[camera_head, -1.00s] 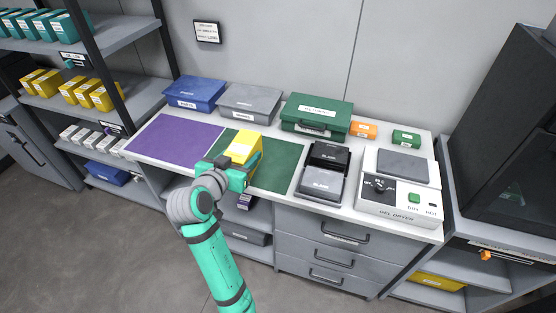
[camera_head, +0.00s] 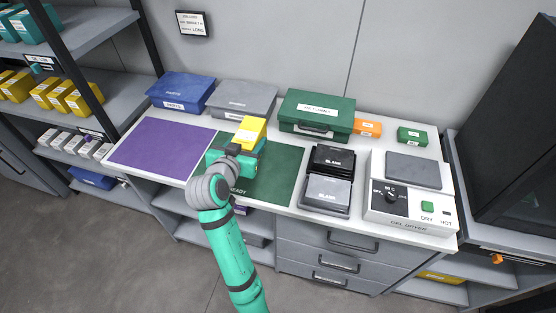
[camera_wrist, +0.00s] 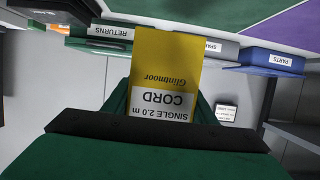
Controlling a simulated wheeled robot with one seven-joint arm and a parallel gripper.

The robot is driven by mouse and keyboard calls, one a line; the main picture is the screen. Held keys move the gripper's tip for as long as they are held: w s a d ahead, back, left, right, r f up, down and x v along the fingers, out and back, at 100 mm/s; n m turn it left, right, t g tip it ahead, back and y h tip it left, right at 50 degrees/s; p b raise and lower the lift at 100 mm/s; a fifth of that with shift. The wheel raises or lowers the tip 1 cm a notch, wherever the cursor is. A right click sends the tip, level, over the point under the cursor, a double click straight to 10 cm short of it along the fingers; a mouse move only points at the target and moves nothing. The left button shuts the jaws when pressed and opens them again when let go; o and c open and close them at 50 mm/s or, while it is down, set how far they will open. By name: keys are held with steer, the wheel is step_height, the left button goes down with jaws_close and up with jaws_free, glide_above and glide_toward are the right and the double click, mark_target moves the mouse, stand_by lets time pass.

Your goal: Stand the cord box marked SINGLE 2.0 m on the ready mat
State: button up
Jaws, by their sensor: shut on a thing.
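The yellow cord box (camera_head: 251,131) is held in my gripper (camera_head: 238,152) over the green ready mat (camera_head: 285,170). In the wrist view the cord box (camera_wrist: 165,75) shows a white label reading "SINGLE 2.0 m CORD", upside down in the picture. My gripper (camera_wrist: 160,110) is shut on it, with a finger on either side. The mat lies on the bench top, its "READY" marking partly hidden by my arm. I cannot tell whether the box's lower end touches the mat.
A purple mat (camera_head: 160,147) lies to the left. Blue (camera_head: 181,92), grey (camera_head: 243,97) and green returns (camera_head: 316,112) boxes stand along the back. Black-and-grey blank units (camera_head: 328,178) and a gel dryer (camera_head: 408,202) stand to the right. The mat's right part is clear.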

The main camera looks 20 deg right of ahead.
steer(key=d+f, duration=0.4)
steer(key=d, duration=0.1)
steer(key=d+f, duration=0.3)
steer(key=shift+s+d, duration=0.25)
steer(key=shift+s, duration=0.15)
steer(key=shift+s+d+f, duration=0.1)
steer(key=shift+d+f, duration=0.05)
steer(key=shift+f, duration=0.45)
steer(key=shift+d+f, duration=0.15)
steer(key=shift+f, duration=0.45)
steer(key=shift+a+f, duration=0.1)
steer(key=shift+f, duration=0.5)
steer(key=shift+f, duration=0.1)
steer(key=o, duration=1.2)
